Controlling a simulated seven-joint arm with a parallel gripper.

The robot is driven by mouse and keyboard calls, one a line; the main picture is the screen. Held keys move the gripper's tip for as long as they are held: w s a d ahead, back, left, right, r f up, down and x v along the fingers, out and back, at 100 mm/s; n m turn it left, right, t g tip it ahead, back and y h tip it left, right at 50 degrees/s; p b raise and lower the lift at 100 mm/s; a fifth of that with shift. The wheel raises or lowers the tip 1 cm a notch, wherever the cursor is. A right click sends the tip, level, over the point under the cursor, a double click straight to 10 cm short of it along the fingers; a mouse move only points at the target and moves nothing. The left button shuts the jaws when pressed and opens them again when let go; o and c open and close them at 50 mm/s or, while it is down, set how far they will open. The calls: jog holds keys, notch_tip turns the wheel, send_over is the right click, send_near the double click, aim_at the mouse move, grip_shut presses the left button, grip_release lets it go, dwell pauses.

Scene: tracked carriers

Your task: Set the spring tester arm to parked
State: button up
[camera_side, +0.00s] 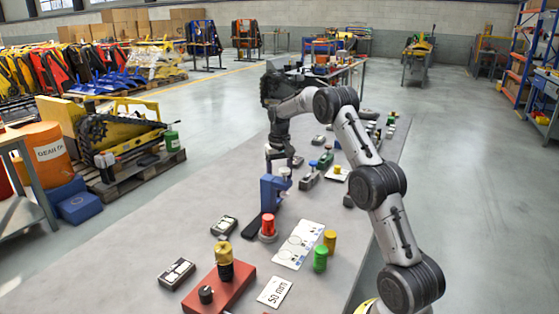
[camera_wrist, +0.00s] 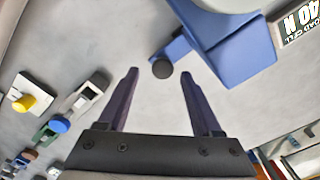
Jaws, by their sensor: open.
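The blue spring tester (camera_side: 268,192) stands upright on the grey bench near the middle of the side view. In the wrist view its blue body (camera_wrist: 235,52) fills the upper right, and a blue arm with a dark round knob (camera_wrist: 162,69) reaches out toward the left. My gripper (camera_side: 291,161) is just behind the tester in the side view. In the wrist view my gripper (camera_wrist: 158,73) is open, with the knob appearing between its fingertips. I cannot tell the gap in depth, and nothing is visibly gripped.
Small carriers with coloured knobs, including a blue one (camera_wrist: 58,124), stand beyond the tester. The bench's left side is mostly clear.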

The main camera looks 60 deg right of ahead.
notch_tip(320, 180, up, 12)
dwell(0.4)
jog(key=shift+r, duration=0.1)
